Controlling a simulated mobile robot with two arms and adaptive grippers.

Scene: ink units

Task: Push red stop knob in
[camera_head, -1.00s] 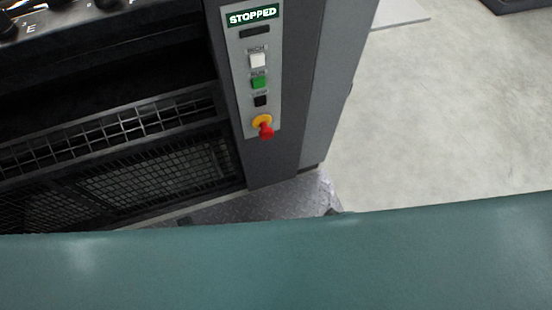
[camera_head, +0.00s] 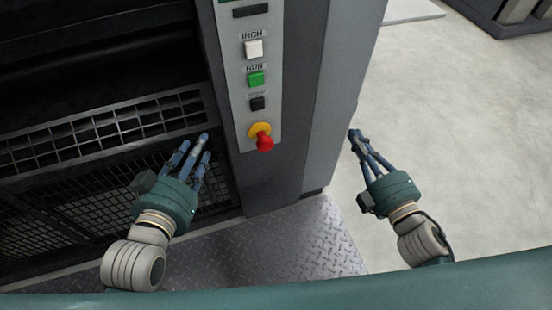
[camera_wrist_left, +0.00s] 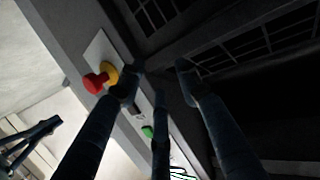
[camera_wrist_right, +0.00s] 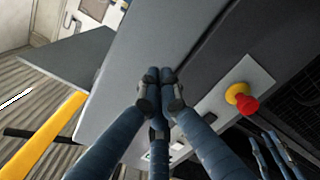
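The red stop knob (camera_head: 264,143) sticks out of a yellow collar (camera_head: 259,129) at the bottom of a light grey control panel. It also shows in the left wrist view (camera_wrist_left: 95,83) and the right wrist view (camera_wrist_right: 248,106). My left gripper (camera_head: 197,146) is open and empty, left of the knob and apart from it, in front of the dark grille. My right gripper (camera_head: 356,136) has its fingertips together with nothing between them. It is right of the knob, beyond the column's edge, and touches nothing visible.
Above the knob are a black button (camera_head: 257,103), a green RUN button (camera_head: 255,79) and a white INCH button (camera_head: 253,49). The grey column (camera_head: 300,100) carries the panel. A metal tread plate (camera_head: 290,245) lies below. Open pale floor (camera_head: 440,120) is at right.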

